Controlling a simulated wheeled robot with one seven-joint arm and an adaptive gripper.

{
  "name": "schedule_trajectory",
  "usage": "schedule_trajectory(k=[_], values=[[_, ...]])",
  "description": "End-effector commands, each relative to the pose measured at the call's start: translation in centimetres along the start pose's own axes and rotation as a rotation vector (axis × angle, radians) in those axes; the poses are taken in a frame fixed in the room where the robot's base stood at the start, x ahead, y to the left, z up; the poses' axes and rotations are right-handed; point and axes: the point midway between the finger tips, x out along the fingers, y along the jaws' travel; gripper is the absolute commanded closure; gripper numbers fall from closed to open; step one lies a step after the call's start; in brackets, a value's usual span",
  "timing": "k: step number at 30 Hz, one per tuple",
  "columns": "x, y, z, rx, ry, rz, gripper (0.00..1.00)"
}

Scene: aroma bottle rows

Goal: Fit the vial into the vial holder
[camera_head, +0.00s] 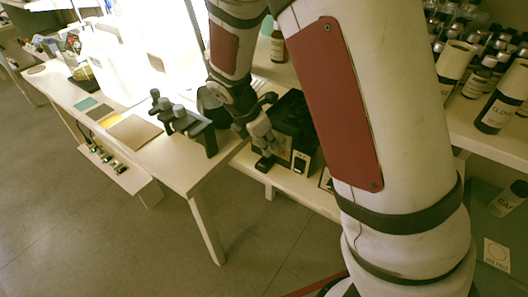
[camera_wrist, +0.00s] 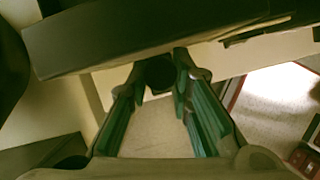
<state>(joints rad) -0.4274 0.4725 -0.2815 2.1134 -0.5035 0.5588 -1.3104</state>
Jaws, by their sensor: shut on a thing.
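My gripper (camera_wrist: 160,78) has its green-padded fingers closed on a small dark round end, which I take to be the vial (camera_wrist: 160,70). Most of the vial is hidden. In the head view my gripper (camera_head: 266,158) is small and hangs low beside a black boxy device (camera_head: 297,121), at the table's side; the vial cannot be made out there. A dark stand (camera_head: 197,131) with several grey-topped uprights is on the table to the left of my gripper. I cannot tell whether this stand or the black device is the vial holder.
A long pale table (camera_head: 184,178) runs to the left with flat coloured pads and a tan board (camera_head: 134,131). Labelled bottles (camera_head: 499,108) crowd the shelf at right. In the wrist view a broad dark slab (camera_wrist: 150,38) lies close above the fingertips. Open floor (camera_head: 90,220) is at lower left.

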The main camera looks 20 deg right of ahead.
Motion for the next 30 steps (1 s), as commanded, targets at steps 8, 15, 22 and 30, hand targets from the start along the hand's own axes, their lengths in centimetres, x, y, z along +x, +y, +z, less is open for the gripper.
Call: schedule_trajectory(k=[8,15,22,30], values=[[3.1,-0.1,-1.5,-0.005,-0.001,-0.002,1.0],[3.1,-0.1,-1.5,-0.004,0.0,-0.002,1.0],[3.3,-0.1,-1.6,-0.004,-0.001,-0.002,0.6],[3.1,-0.1,-1.5,-0.004,0.0,-0.002,0.6]])
